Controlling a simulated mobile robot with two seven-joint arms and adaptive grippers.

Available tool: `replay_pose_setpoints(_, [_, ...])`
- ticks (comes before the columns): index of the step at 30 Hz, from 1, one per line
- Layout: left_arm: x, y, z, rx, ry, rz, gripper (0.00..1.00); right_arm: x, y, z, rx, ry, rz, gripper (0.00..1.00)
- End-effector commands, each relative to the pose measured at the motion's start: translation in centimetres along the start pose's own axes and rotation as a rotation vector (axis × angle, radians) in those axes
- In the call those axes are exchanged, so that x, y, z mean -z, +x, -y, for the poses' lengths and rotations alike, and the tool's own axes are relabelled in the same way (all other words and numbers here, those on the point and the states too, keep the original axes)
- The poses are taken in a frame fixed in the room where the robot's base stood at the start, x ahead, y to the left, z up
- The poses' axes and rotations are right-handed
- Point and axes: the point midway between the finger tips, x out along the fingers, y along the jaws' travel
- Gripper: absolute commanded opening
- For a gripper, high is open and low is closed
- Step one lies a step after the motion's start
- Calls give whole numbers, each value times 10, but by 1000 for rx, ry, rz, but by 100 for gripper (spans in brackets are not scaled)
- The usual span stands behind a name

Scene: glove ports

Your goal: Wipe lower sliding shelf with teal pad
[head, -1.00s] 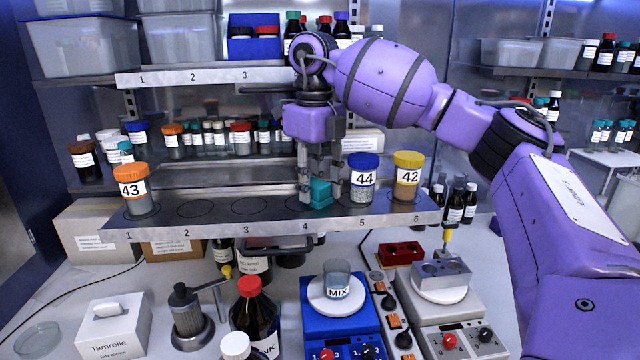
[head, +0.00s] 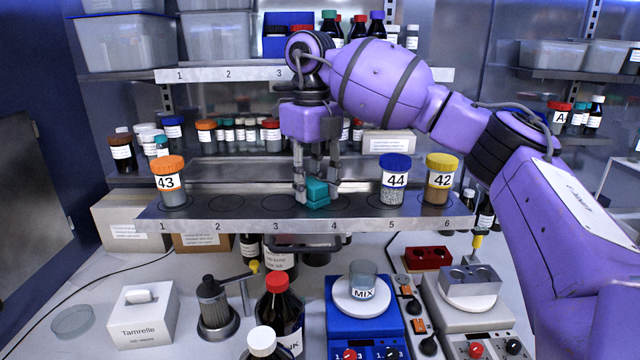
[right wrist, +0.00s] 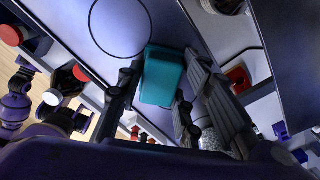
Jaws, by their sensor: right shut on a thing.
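The teal pad (head: 317,192) is a small block in the right gripper (head: 317,180). It sits low at the lower shelf (head: 305,226), between the circles of places 3 and 4, and appears to touch the surface. In the right wrist view the pad (right wrist: 163,77) is between the two dark fingers, beside a drawn circle on the shelf. The shelf is a grey metal board with a front edge numbered 1 to 6. The orange-lidded jar 43 (head: 171,182) stands at place 1.
An upper numbered shelf (head: 210,75) with bins and bottles is above the gripper. Small bottles (head: 240,132) stand behind the lower shelf. Below are a blue stirrer (head: 366,333) with a MIX beaker (head: 362,279), and a red-capped bottle (head: 279,308). Place 2 is clear.

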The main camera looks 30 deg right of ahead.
Motion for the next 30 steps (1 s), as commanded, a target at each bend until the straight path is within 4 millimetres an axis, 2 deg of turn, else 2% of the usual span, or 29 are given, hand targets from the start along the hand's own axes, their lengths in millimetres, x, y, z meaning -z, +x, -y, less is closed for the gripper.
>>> replay_pose_setpoints(7, [6,3,-4,-2,-10,-11,57,0,-4,0,0,1,2,13])
replay_pose_setpoints(22, [0,0,-1,0,-5,-1,57,0,-53,1,1,1,4,13])
replay_pose_setpoints(30, [-3,-2,1,1,0,6,57,0,-61,1,0,1,1,13])
